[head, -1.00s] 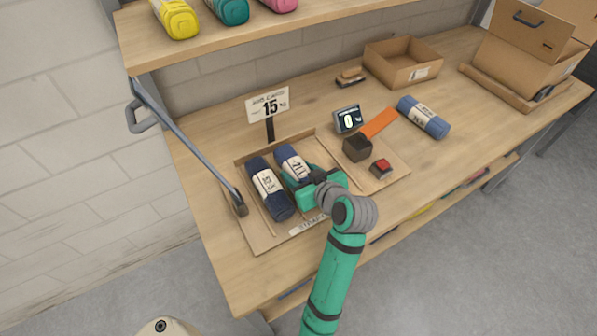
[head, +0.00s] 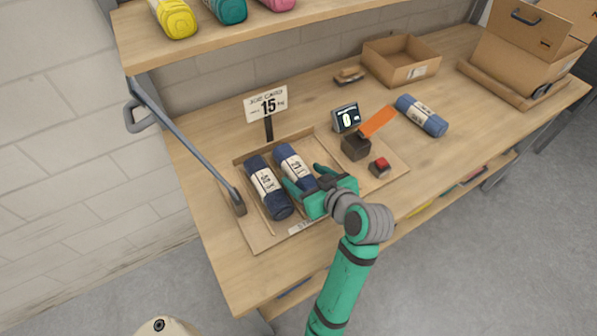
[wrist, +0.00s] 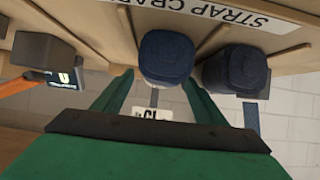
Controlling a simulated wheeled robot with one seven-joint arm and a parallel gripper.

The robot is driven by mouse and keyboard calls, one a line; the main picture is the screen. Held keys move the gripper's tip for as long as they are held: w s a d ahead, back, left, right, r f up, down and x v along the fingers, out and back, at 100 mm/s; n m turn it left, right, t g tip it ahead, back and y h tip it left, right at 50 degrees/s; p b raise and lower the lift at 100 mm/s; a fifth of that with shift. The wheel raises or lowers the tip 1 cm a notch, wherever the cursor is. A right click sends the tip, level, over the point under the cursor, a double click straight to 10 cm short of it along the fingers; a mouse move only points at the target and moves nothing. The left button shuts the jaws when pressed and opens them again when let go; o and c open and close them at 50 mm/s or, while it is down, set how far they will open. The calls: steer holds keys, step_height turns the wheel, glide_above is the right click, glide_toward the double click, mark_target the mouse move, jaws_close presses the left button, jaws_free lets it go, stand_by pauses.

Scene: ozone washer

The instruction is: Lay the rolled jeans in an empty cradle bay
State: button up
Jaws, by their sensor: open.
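Two rolled jeans lie side by side in the wooden strap cradle (head: 264,245) in the head view. The left roll (head: 268,187) fills the left bay and the second roll (head: 294,165) lies just right of it. A third blue roll (head: 421,115) lies loose on the bench at the right. My gripper (head: 305,182) is open at the near end of the second roll, with green fingers spread. In the wrist view the second roll's end (wrist: 165,57) shows between and beyond the fingers, with the left roll's end (wrist: 236,70) beside it.
A dark block with an orange lever (head: 377,122), a small display (head: 346,117) and a red button (head: 380,165) stand right of the cradle. A job card sign (head: 266,104) stands behind it. An open cardboard box (head: 400,63) is at the back. A grey strut (head: 185,145) slants down at left.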

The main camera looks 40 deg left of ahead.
steer(key=v, duration=0.7)
steer(key=shift+d, duration=0.15)
steer(key=shift+s, duration=0.1)
